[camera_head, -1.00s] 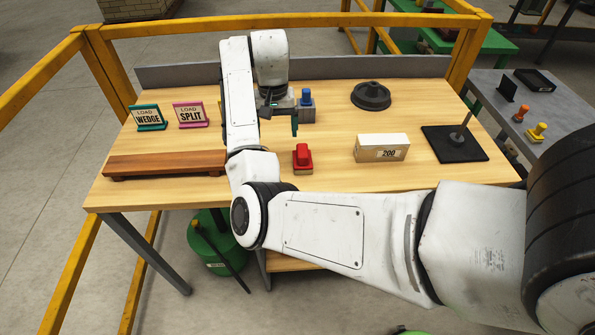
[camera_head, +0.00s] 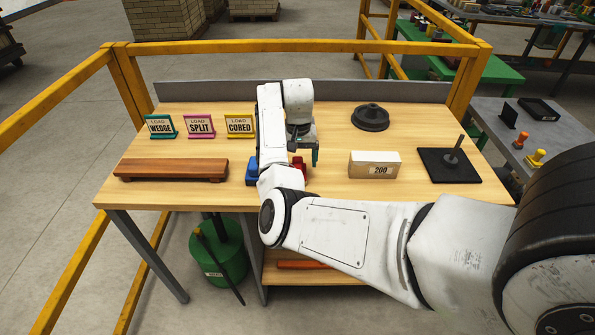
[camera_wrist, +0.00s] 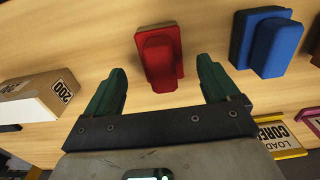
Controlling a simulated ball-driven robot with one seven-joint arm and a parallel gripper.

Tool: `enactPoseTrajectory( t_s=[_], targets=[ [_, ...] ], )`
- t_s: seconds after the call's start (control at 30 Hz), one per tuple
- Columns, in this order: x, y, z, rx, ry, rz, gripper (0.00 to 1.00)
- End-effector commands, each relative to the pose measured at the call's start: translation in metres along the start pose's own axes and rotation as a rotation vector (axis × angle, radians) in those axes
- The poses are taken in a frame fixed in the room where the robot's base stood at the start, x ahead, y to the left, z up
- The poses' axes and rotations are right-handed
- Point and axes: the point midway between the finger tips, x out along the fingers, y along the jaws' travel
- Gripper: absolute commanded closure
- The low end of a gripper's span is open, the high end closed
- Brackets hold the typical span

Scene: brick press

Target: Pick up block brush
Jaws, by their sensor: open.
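A red block with a raised narrower grip (camera_wrist: 160,58), which looks like the block brush, lies on the wooden table. In the head view the red block (camera_head: 299,163) is partly hidden by my arm. My gripper (camera_wrist: 160,72) is open, with its green fingers on either side of the near end of the red block and nothing clamped. Only one green finger (camera_head: 315,157) shows clearly in the head view. A similar blue block (camera_wrist: 272,47) lies to the right of the red one in the wrist view; it also shows in the head view (camera_head: 252,171).
A white box marked 200 (camera_head: 374,164) stands right of my gripper. A black base with a rod (camera_head: 448,167) and a dark round part (camera_head: 370,117) are farther right and back. A brown plank (camera_head: 170,170) and several sign cards (camera_head: 200,126) are at left.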

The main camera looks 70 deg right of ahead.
Motion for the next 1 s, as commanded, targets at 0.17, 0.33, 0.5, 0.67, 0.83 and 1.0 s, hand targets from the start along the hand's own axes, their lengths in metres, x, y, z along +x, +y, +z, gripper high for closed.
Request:
enactPoseTrajectory(
  t_s=[0.17,0.33,0.5,0.67,0.83,1.0],
  targets=[
    [0.026,-0.002,0.001,0.000,-0.005,0.002,0.12],
    [0.041,-0.002,0.000,0.000,-0.003,0.000,0.12],
    [0.042,-0.002,0.000,0.000,-0.001,0.000,0.12],
    [0.042,-0.002,0.000,0.000,-0.001,0.000,0.20],
    [0.042,-0.002,0.000,0.000,-0.001,0.000,0.37],
    [0.042,-0.002,0.000,0.000,-0.001,0.000,0.53]
  ],
)
